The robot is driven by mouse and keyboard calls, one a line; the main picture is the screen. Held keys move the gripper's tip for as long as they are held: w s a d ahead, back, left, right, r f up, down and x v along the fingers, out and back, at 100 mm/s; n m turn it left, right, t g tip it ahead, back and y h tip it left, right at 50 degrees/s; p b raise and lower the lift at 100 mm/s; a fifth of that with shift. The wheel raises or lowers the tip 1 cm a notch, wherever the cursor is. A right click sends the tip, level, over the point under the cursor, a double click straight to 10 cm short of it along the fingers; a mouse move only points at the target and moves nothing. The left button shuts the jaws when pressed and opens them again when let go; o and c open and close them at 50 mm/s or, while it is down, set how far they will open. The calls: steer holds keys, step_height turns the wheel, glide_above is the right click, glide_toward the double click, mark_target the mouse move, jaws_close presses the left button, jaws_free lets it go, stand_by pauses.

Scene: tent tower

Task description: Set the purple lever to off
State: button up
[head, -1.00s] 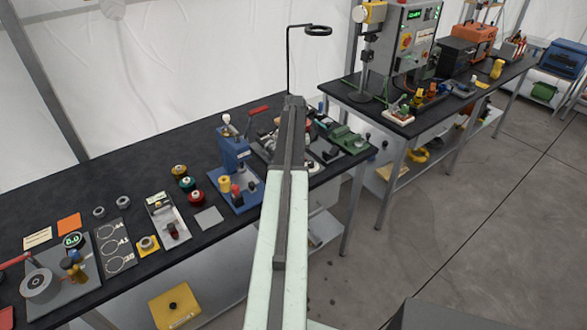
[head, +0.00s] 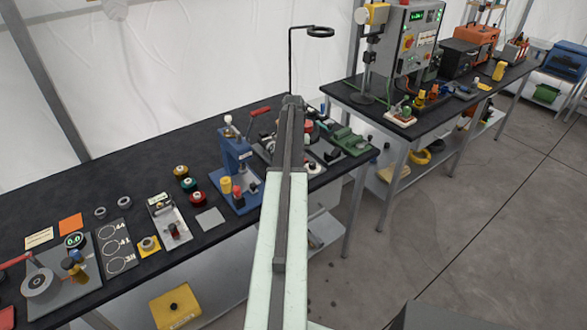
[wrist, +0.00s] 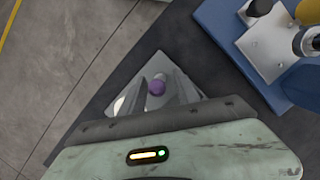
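I cannot tell whether either finger touches the knob. The lever's shaft and its on or off position are hidden under the knob. In the head view my arm covers the lever and my gripper.
A blue-based device (wrist: 240,40) lies close by at the right in the wrist view. In the head view a blue press (head: 237,160) stands left of my arm and a green device (head: 350,143) right of it. The dark bench top (head: 100,180) has clear room at its back left.

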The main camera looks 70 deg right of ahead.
steer(key=p+v, duration=0.7)
steer(key=shift+r+p, duration=0.3)
steer(key=shift+r, duration=0.1)
steer(key=shift+w, duration=0.15)
